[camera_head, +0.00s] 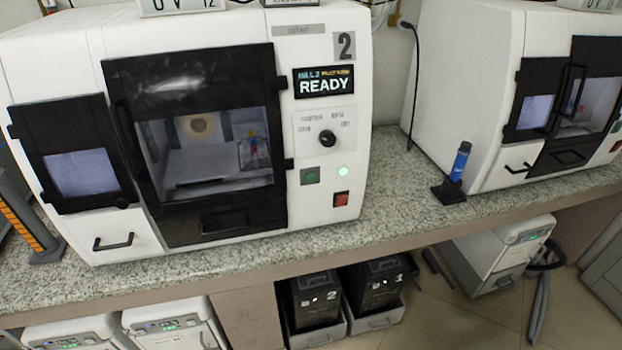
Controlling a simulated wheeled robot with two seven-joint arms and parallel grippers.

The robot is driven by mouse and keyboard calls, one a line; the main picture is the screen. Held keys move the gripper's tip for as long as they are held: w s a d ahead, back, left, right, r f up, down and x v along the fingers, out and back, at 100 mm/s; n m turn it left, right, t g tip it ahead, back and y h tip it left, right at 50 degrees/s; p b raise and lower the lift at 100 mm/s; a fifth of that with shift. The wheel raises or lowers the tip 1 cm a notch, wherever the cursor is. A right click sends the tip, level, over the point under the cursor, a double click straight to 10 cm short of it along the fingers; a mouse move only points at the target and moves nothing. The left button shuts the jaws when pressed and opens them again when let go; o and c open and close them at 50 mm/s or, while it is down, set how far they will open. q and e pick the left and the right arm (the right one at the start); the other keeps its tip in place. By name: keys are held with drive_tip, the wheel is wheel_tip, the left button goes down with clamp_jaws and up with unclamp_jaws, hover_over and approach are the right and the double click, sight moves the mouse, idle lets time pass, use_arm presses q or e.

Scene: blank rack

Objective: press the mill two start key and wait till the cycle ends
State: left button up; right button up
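Mill two (330,215) is the white machine with a grey "2" label, standing on the speckled counter left of centre. Its display (325,83) reads READY. Below the display is a panel with a black knob (327,138). A green key (310,176) sits lower left on the panel, a small lit green light (344,171) to its right, and a red key (341,199) below the light. The dark-framed door (205,135) appears closed, and a small coloured item shows behind its window. Neither of my grippers is in view.
A second white machine (455,85) stands at the right. A blue bottle on a black stand (455,172) is on the counter (395,215) between the machines. Dark boxes (315,298) and white units (505,255) are below. The counter's front strip is mostly clear.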

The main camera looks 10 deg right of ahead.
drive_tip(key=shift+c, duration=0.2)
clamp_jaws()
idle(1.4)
